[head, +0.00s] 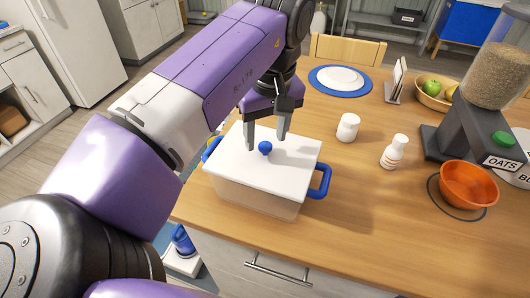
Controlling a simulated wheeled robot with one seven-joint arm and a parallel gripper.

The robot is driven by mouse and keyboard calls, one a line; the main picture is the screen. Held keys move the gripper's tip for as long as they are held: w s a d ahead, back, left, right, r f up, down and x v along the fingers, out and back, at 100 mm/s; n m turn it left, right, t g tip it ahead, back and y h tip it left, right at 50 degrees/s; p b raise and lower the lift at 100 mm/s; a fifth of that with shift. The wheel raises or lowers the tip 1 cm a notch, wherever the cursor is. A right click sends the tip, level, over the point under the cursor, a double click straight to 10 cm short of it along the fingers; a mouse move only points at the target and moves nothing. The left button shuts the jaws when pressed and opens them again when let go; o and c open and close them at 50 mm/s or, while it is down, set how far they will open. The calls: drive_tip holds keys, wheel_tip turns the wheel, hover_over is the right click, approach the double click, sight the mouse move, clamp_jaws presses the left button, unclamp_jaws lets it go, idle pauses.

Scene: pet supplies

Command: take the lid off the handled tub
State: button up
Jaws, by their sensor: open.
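The handled tub (256,196) is a whitish box with blue handles on its left and right sides. It stands near the front left edge of the wooden counter. Its white lid (295,158) lies on top, with a round blue knob (265,148) in the middle. My gripper (267,143) reaches down from above and is open. Its two grey fingers appear on either side of the knob, the left one lower in the picture. I cannot tell whether either finger touches the knob or lid.
A white jar (348,127) and a white bottle (394,153) stand right of the tub. An orange bowl (468,185) sits under the oats dispenser (480,110) at the right. A plate (341,77) lies on a blue mat at the back. The counter's front middle is clear.

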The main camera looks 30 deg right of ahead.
drive_tip(key=shift+w+f, duration=0.15)
drive_tip(key=shift+f, duration=0.95)
clamp_jaws()
drive_tip(key=shift+r, duration=0.15)
